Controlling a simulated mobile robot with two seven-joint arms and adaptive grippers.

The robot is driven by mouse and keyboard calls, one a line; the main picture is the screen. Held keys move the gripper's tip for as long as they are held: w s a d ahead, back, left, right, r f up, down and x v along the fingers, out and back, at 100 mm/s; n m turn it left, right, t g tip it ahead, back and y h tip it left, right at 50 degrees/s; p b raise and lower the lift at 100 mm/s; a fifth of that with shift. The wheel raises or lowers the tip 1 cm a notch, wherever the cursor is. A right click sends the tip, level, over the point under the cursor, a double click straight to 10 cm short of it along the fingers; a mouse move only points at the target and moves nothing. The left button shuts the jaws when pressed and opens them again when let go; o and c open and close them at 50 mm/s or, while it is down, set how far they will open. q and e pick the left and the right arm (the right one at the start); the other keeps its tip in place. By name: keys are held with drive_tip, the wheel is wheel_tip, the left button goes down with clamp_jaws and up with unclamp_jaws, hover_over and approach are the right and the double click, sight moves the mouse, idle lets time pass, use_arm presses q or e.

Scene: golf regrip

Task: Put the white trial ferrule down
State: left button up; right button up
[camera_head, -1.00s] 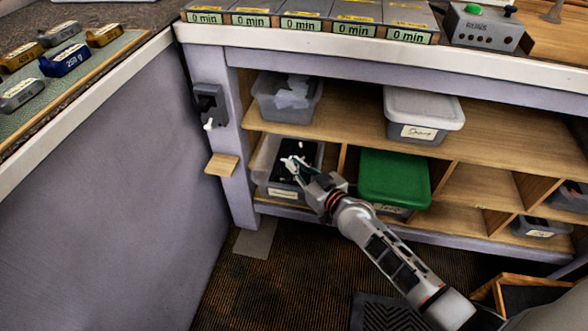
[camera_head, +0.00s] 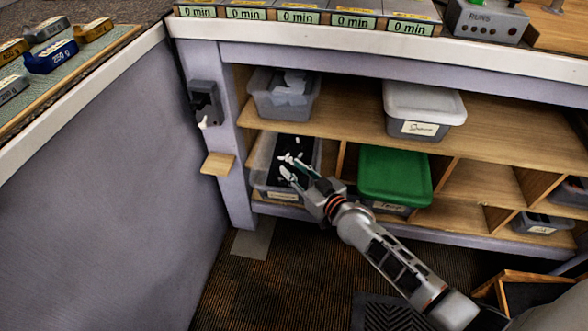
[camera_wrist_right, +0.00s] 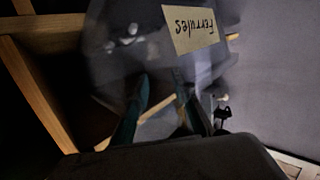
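The clear bin (camera_head: 262,160) stands on the lower shelf; its label reads "Ferrules" in the right wrist view (camera_wrist_right: 190,28). Several small white pieces (camera_head: 287,157) show over its dark inside. I cannot tell which one is the white trial ferrule. My right gripper (camera_head: 293,172) reaches in from the right over the bin's front. In the right wrist view its two teal fingers (camera_wrist_right: 163,88) stand apart, with nothing clear between them. White pieces (camera_wrist_right: 127,37) blur there beyond the fingertips. My left gripper is not in view.
A green-lidded box (camera_head: 395,176) stands right of the bin, past a shelf divider. An upper shelf (camera_head: 350,110) with two more bins lies above. A small wooden ledge (camera_head: 217,163) and a dark wall device (camera_head: 206,102) are on the left post.

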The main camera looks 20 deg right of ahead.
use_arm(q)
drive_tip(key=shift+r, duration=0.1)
